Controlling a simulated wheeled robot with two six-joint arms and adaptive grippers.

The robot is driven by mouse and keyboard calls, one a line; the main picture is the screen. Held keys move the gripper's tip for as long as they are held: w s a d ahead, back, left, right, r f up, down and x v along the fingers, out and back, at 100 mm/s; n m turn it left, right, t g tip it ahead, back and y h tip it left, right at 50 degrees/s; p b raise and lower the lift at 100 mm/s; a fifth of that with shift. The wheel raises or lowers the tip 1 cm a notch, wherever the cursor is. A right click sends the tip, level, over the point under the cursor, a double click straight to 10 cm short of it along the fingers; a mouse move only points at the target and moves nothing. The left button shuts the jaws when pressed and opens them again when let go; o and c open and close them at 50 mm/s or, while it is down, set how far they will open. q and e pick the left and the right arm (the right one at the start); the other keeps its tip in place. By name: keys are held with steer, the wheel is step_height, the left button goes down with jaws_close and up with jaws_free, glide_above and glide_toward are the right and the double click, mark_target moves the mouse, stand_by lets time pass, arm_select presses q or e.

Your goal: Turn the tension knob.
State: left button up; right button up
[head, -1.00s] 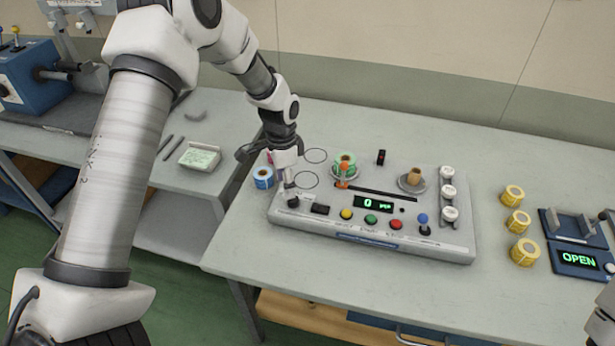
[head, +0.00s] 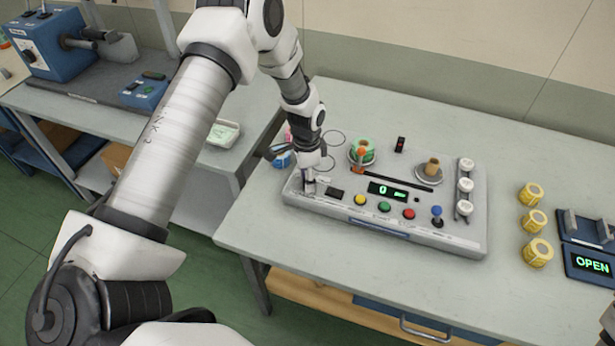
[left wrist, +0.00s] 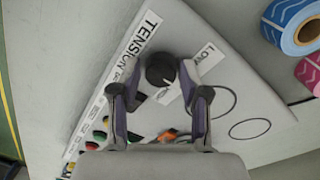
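The black tension knob (left wrist: 160,69) with a white pointer mark shows in the left wrist view, beside the printed words TENSION and LOW. It sits on the grey control panel (head: 420,232). My left gripper (left wrist: 160,72) is open, with one fingertip on each side of the knob and small gaps between. In the head view my left gripper (head: 309,186) points down at the panel's left end and hides the knob.
The panel holds a green roll (head: 362,151), a brown core (head: 432,167), a display reading 0 (head: 387,190), coloured buttons and a blue-topped lever (head: 437,212). Yellow rolls (head: 538,253) stand to the right, near a blue device reading OPEN (head: 592,264).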

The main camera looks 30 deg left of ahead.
arm_select(q)
jaws_close()
steer(key=shift+s+f+n, duration=0.1)
steer(key=shift+n, duration=0.2)
stand_by(0.4)
steer(key=n, duration=0.3)
steer(key=shift+p, duration=0.35)
steer(key=n+p, duration=0.1)
steer(key=n, duration=0.4)
steer(key=shift+s+p, duration=0.1)
steer(key=shift+p, duration=0.25)
steer(key=shift+f+n, duration=0.1)
steer(key=shift+n, duration=0.2)
steer(key=o, duration=0.6)
jaws_free()
steer(key=shift+w, duration=0.2)
